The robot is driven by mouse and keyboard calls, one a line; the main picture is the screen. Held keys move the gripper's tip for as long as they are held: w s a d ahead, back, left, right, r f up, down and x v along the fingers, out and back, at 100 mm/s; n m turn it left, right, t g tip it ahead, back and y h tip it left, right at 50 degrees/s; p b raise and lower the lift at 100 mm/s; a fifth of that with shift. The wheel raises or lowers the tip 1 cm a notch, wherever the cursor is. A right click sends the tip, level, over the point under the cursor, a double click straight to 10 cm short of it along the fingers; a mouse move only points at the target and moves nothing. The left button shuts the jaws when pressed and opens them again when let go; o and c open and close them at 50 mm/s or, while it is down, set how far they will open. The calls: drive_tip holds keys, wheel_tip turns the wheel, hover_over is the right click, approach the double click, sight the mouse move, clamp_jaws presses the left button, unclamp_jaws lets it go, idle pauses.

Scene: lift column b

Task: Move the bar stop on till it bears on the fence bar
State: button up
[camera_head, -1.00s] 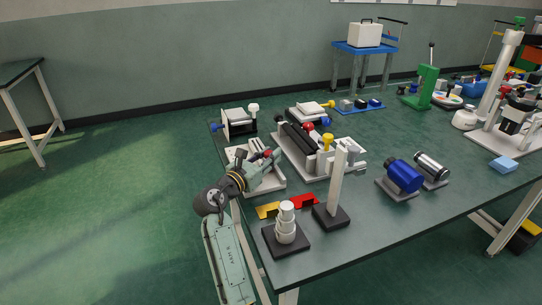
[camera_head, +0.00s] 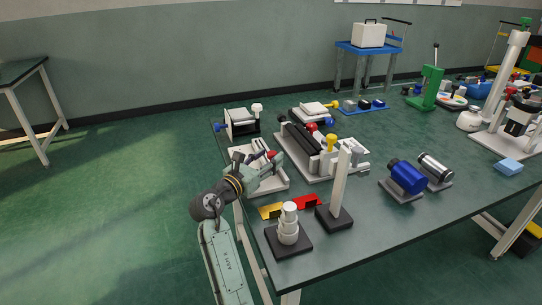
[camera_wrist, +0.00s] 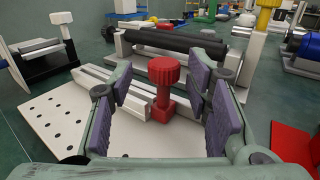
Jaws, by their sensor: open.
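The bar stop, a red block with a ribbed red knob (camera_wrist: 164,72), stands upright among pale rails on a white plate with holes (camera_wrist: 52,125) in the wrist view. In the head view its red top (camera_head: 272,154) shows just beyond my gripper (camera_head: 268,168). My gripper (camera_wrist: 161,84) is open in the wrist view, its purple-padded fingers on either side of the knob, with visible gaps. The pale bar (camera_wrist: 125,88) running left of the stop may be the fence bar; I cannot tell for sure. The contact at the stop's foot is unclear.
A fixture with a black roller (camera_wrist: 175,42) stands just behind the plate. A black-and-white clamp (camera_wrist: 45,58) is at left, a red piece (camera_wrist: 293,148) at right. In the head view, a white post (camera_head: 340,185) and stacked white cylinders (camera_head: 289,225) stand near the front edge.

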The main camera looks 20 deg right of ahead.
drive_tip(key=v, duration=1)
drive_tip(key=shift+w, duration=0.1)
